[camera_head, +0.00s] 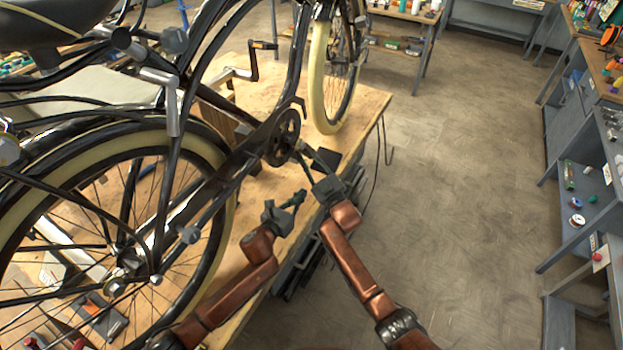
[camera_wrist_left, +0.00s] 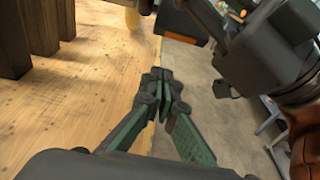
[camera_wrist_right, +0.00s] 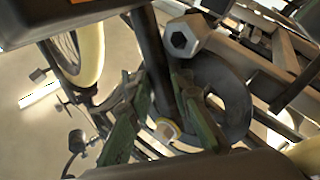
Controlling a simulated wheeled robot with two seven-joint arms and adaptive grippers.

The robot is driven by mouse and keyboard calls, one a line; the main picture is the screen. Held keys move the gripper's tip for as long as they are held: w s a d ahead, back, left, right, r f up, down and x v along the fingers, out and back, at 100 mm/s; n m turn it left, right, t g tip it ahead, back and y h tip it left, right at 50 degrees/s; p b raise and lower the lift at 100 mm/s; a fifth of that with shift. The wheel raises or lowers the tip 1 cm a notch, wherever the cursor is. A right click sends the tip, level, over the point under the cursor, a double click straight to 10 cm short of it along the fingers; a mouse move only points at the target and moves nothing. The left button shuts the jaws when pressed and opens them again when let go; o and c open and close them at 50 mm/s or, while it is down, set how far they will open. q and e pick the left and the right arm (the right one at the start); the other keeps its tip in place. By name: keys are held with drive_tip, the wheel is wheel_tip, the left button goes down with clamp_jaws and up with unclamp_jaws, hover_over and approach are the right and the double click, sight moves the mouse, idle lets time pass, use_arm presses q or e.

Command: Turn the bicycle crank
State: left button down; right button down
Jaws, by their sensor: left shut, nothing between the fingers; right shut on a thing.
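The other pedal (camera_head: 264,45) is on the far side. My left gripper (camera_head: 296,199) is shut and empty, below and apart from the crank. Its closed fingertips show in the left wrist view (camera_wrist_left: 157,78).
The trike's cream-rimmed rear wheel (camera_head: 222,165) stands close to my left arm. The front wheel (camera_head: 322,75) is beyond the crank. The wooden table (camera_head: 360,105) ends just right of the crank. Open floor (camera_head: 465,180) lies right, before grey shelves (camera_head: 575,210).

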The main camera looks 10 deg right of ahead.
use_arm(q)
drive_tip(key=w+d+r, duration=0.1)
drive_tip(key=w+d, duration=0.3)
drive_tip(key=w, duration=0.2)
drive_tip(key=shift+w+d+r, duration=0.15)
drive_tip(key=shift+d+r, duration=0.1)
drive_tip(key=shift+d, duration=0.05)
drive_tip(key=shift+w, duration=0.1)
use_arm(e)
drive_tip(key=shift+f, duration=0.1)
use_arm(q)
drive_tip(key=shift+w+d+r, duration=0.55)
drive_tip(key=shift+w+r, duration=0.05)
drive_tip(key=shift+w, duration=0.05)
use_arm(e)
drive_tip(key=shift+f, duration=0.1)
drive_tip(key=c, duration=1.9)
unclamp_jaws()
drive_tip(key=shift+o, duration=0.8)
drive_tip(key=shift+a, duration=0.1)
